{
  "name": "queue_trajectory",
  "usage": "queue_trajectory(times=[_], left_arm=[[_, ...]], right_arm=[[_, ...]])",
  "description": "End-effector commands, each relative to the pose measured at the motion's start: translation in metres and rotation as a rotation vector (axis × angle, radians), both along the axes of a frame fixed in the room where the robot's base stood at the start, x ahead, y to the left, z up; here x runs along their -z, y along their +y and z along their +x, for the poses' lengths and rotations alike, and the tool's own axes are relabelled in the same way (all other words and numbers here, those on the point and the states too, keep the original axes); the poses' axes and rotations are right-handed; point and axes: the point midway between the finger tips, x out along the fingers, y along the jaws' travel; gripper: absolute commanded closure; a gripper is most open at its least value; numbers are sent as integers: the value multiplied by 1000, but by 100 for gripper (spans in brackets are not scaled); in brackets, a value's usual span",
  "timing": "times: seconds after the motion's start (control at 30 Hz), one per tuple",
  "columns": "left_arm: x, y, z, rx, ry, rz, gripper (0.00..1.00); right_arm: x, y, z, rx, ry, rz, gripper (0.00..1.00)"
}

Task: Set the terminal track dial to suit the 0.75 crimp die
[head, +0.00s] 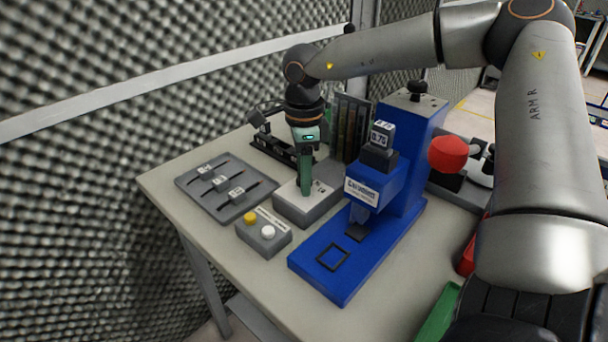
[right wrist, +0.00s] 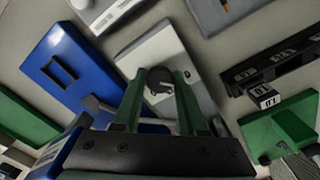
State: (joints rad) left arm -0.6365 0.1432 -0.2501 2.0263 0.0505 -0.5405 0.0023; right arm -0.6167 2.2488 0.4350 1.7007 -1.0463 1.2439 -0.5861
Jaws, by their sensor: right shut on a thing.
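The dial (right wrist: 159,80) is a small dark round knob on a pale-topped grey box (right wrist: 160,48). My right gripper (right wrist: 163,78) is shut on the dial, with a green finger on each side of it. In the head view my right gripper (head: 305,190) points down onto the box (head: 300,209), and its fingers hide the dial. The dial's setting and most scale marks cannot be read. The blue crimp press (head: 407,150) stands right of the box. A die block (head: 380,138) on it bears a small label that seems to read 0.75. My left gripper is not in view.
A grey slider panel (head: 226,187) lies left of the box. A button box (head: 263,233) with yellow and white buttons sits in front. A black rack (head: 272,140) stands behind. A red knob (head: 447,153) juts from the press's right side. Foam walls close off the left.

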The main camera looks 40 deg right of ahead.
Motion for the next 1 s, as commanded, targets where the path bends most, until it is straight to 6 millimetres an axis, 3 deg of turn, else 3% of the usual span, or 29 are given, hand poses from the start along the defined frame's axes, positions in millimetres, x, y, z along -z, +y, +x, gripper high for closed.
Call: queue_trajectory(times=[0.27,1.0], left_arm=[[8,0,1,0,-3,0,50],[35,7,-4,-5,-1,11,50]], right_arm=[[1,0,0,86,-1,-2,100],[1,-1,0,650,-1,-3,100]])
